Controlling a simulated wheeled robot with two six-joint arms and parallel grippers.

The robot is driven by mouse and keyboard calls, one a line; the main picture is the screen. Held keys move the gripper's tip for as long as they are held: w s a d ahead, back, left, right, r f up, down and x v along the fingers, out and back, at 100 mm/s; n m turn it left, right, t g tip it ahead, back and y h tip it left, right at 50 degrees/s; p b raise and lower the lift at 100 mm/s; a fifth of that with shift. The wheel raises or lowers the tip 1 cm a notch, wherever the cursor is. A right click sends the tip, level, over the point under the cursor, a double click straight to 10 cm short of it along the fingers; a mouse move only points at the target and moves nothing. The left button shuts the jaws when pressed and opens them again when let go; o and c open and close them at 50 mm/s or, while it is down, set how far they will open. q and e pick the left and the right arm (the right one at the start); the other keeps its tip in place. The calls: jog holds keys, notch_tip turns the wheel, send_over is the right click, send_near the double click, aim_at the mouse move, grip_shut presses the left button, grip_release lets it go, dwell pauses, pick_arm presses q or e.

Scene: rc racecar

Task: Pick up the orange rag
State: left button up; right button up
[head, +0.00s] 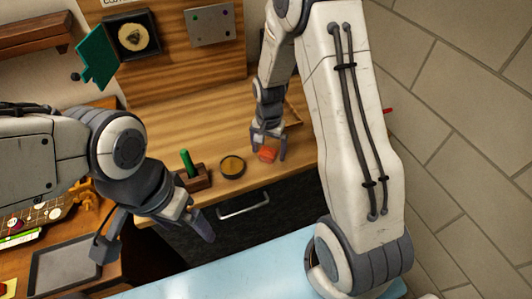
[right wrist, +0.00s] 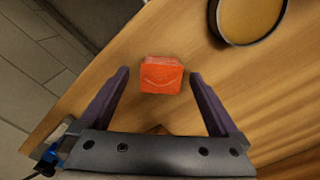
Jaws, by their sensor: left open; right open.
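The orange rag (head: 267,154) is a small folded block on the wooden bench top, near its front right part. In the right wrist view the rag (right wrist: 161,75) lies ahead of and between the two open fingers, and no finger touches it there. My right gripper (head: 268,150) is open over the rag, pointing down; it also shows in the right wrist view (right wrist: 163,98). My left gripper (head: 155,242) is open and empty at the lower left, in front of the bench and far from the rag.
A round dark-rimmed tin (head: 232,167) stands left of the rag and also shows in the right wrist view (right wrist: 247,18). A green-handled tool (head: 187,162) stands in a wooden block (head: 195,180). A drawer handle (head: 243,206) is below the bench edge.

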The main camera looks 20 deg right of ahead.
jog(key=shift+f, duration=0.1)
jog(key=shift+c, duration=0.3)
grip_shut()
